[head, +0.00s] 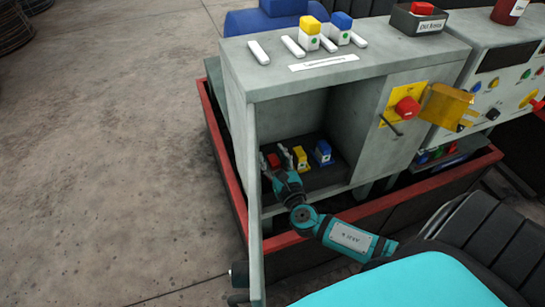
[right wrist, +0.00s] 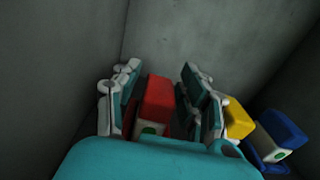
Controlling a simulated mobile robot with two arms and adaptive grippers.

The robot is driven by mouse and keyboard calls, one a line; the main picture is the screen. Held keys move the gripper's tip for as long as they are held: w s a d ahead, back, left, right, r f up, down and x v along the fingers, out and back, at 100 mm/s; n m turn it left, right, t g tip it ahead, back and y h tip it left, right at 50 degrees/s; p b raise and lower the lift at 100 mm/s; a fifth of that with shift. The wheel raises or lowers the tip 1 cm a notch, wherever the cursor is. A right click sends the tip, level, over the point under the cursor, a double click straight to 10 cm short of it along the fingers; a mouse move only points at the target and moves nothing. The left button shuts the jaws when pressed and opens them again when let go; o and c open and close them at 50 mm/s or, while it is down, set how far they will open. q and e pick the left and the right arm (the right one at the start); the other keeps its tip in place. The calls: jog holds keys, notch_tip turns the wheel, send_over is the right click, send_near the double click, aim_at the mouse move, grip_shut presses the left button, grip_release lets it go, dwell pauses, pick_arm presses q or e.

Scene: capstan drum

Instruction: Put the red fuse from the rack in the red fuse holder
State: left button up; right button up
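The red fuse (head: 274,160) stands in the cabinet's open compartment, at the left end of a row with a yellow fuse (head: 300,158) and a blue fuse (head: 322,152). My right gripper (head: 284,160) reaches into the compartment at the red fuse and partly hides it. In the right wrist view the red fuse (right wrist: 157,100) stands between the spread fingers, with a dark gap to the right finger; I cannot tell whether the left finger touches it. My left gripper is not in view.
On the cabinet top (head: 375,52), another yellow fuse (head: 310,30) and blue fuse (head: 340,27) stand among white strips. A red knob (head: 407,107) and yellow lock part are on the front. Compartment walls closely surround my gripper.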

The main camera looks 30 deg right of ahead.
jog(key=shift+r, duration=0.3)
jog(key=b+v, duration=0.1)
jog(key=v, duration=1.1)
